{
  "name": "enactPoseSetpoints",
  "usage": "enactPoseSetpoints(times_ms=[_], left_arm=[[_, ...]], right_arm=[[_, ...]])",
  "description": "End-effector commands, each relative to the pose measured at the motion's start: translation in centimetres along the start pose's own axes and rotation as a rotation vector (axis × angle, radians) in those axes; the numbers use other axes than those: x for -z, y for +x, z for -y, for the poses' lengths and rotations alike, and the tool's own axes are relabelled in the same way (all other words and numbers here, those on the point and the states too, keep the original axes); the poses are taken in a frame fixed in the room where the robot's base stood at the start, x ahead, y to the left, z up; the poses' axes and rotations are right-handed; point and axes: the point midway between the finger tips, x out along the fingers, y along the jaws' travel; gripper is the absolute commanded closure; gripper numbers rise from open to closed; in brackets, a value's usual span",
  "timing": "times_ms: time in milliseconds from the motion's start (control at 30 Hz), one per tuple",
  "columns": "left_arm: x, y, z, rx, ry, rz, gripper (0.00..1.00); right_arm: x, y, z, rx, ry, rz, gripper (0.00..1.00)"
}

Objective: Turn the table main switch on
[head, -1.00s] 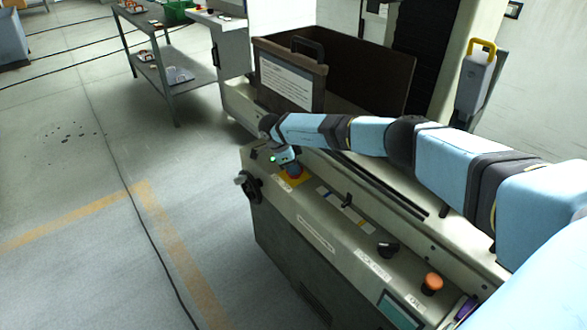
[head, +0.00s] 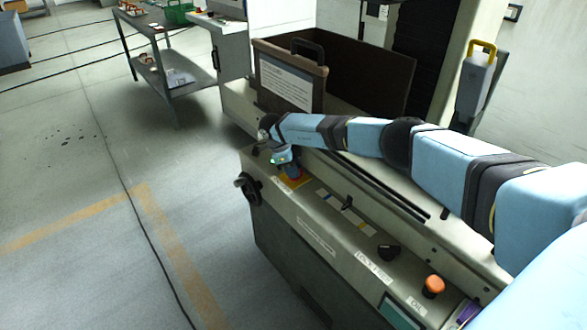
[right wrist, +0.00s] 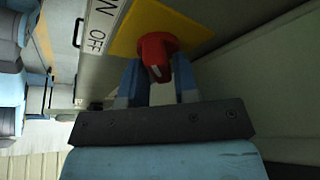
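The main switch is a red knob (right wrist: 157,58) with a pale mark, on a yellow plate (right wrist: 132,30) in the right wrist view. "OFF" and part of "ON" are printed beside the plate. My right gripper (right wrist: 162,85) has a blue finger on each side of the knob's grip, with no clear gap, so it looks shut on it. In the head view, my right gripper (head: 287,160) points down at the far end of the control panel, over the yellow plate (head: 298,182); it mostly hides the knob. My left gripper is not in view.
A dark open bin (head: 365,75) stands behind my right arm.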

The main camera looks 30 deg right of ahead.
Motion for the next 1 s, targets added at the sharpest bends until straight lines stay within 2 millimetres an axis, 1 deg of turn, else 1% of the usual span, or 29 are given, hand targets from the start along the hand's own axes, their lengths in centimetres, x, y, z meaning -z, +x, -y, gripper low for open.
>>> enactPoseSetpoints(times_ms=[33,67,333,467,567,833,1000], left_arm=[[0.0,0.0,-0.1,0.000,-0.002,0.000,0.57],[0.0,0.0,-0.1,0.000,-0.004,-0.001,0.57],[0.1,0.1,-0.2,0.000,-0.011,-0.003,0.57],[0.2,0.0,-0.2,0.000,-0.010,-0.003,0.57],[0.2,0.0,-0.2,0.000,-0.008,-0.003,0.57],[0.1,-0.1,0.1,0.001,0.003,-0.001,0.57],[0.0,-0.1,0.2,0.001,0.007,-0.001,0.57]], right_arm=[[0.0,0.0,0.0,0.000,0.000,0.000,0.60],[0.0,0.0,0.0,0.000,0.000,0.000,0.55],[0.0,-0.1,0.0,0.001,-0.001,0.000,0.55],[0.0,-1.1,0.1,0.002,-0.002,0.001,0.55],[0.0,-2.8,0.1,0.003,-0.003,0.003,0.55],[0.0,-9.0,0.1,0.003,-0.001,0.002,0.55],[-0.1,-12.0,0.0,0.002,-0.001,0.002,0.55]])
